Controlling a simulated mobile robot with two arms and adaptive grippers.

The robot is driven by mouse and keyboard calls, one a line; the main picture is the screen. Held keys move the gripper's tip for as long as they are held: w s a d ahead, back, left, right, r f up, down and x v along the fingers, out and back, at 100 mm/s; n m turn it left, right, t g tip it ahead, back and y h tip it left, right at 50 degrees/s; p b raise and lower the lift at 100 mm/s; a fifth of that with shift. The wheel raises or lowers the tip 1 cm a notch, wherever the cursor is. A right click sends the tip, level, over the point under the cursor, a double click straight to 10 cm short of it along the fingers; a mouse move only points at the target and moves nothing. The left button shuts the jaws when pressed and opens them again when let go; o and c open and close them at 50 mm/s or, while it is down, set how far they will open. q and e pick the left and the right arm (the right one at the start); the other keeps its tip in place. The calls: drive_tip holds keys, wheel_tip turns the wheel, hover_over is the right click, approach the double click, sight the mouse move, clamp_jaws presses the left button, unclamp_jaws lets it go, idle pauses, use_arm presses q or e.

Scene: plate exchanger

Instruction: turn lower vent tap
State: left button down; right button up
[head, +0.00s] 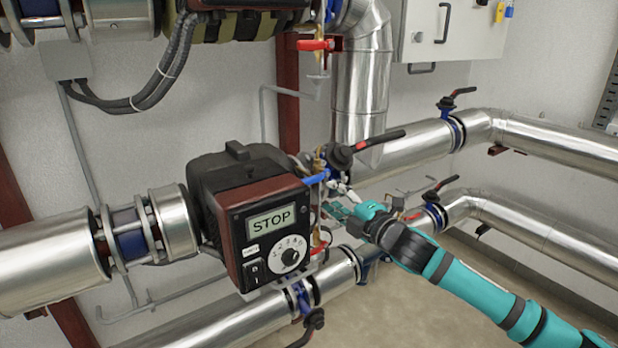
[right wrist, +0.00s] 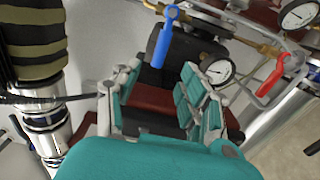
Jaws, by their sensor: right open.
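In the head view, small taps sit on thin pipework beside the pump: one with a blue handle (head: 317,178) and one with a red handle (head: 319,247) lower down. Another red-handled tap (head: 312,45) is higher up. No label shows which is the lower vent tap. My right gripper (head: 338,206) is just right of the pump, close to the blue handle. In the right wrist view, its jaws (right wrist: 158,100) are open with nothing held. The blue handle (right wrist: 165,38) hangs ahead of them, and a red handle (right wrist: 270,76) is to the right. My left gripper is not visible.
The pump box (head: 268,222) reads STOP and stands left of my right gripper. Thin pipes and a gauge (right wrist: 216,71) crowd the space ahead. Large valves with black levers (head: 378,140) and silver pipes (head: 550,140) lie around. Floor at lower right is clear.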

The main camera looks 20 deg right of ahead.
sight(311, 182)
drive_tip(key=p+x, duration=0.1)
drive_tip(key=x, duration=0.9)
drive_tip(key=shift+w, duration=0.35)
drive_tip(key=shift+f, duration=0.1)
clamp_jaws()
